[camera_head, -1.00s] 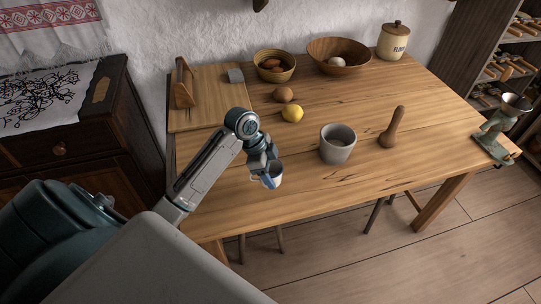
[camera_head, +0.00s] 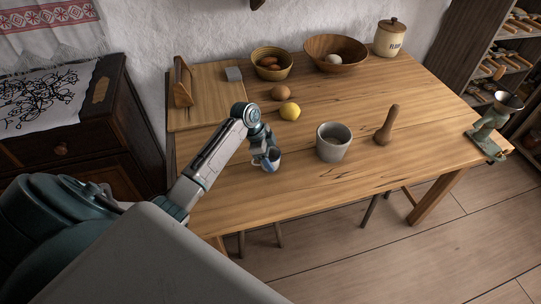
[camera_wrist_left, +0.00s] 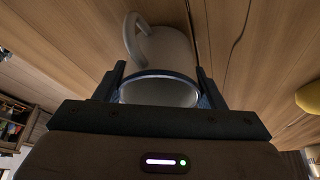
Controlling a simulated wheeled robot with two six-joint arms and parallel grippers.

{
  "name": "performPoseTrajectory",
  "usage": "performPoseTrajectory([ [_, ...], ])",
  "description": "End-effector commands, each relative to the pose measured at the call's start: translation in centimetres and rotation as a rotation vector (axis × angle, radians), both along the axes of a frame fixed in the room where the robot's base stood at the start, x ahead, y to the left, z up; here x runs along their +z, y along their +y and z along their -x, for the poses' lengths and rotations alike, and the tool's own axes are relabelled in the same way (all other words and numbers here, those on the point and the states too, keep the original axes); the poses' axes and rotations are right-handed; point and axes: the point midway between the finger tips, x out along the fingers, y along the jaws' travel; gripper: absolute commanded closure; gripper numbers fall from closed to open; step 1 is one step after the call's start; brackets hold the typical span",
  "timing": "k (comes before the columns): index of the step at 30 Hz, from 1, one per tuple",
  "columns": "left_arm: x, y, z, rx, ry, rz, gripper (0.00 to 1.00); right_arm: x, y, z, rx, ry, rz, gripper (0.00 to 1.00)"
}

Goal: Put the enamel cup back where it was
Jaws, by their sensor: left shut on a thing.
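The enamel cup (camera_head: 274,161) is white with a dark blue rim. My left gripper (camera_head: 266,158) is shut on it, over the wooden table (camera_head: 240,197), left of the stone mortar. In the left wrist view the cup (camera_wrist_left: 160,60) sits between the two fingers of the left gripper (camera_wrist_left: 160,92), with its handle pointing away toward the upper left. I cannot tell whether the cup touches the table. My right gripper is not in view.
A grey mortar (camera_head: 333,143) and wooden pestle (camera_head: 387,126) stand to the right. A lemon (camera_head: 290,111) and a brown egg-shaped item (camera_head: 280,92) lie behind the cup. Bowls (camera_head: 336,54) stand at the back, a grinder (camera_head: 492,125) at the right edge. The front left tabletop is clear.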

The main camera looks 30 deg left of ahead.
Motion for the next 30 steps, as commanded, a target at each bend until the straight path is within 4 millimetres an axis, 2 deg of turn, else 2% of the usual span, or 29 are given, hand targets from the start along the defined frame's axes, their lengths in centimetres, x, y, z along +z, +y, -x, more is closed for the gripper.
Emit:
performPoseTrajectory([
  [5,-0.3,0.0,0.0,0.000,0.000,0.000,0.61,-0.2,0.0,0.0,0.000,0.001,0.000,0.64],
  [6,-0.3,0.0,0.0,0.000,0.000,0.000,0.31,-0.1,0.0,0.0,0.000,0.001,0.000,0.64],
  [9,-0.3,0.0,0.0,0.000,0.000,0.000,0.15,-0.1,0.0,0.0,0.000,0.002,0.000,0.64],
  [20,0.3,0.2,0.0,0.000,-0.002,-0.001,0.15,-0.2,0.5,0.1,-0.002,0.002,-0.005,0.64],
  [23,1.4,0.7,0.2,-0.001,-0.003,-0.002,0.15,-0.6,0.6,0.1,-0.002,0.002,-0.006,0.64],
  [30,6.2,2.5,1.1,-0.001,-0.004,-0.004,0.15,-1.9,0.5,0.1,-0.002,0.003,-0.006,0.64],
])
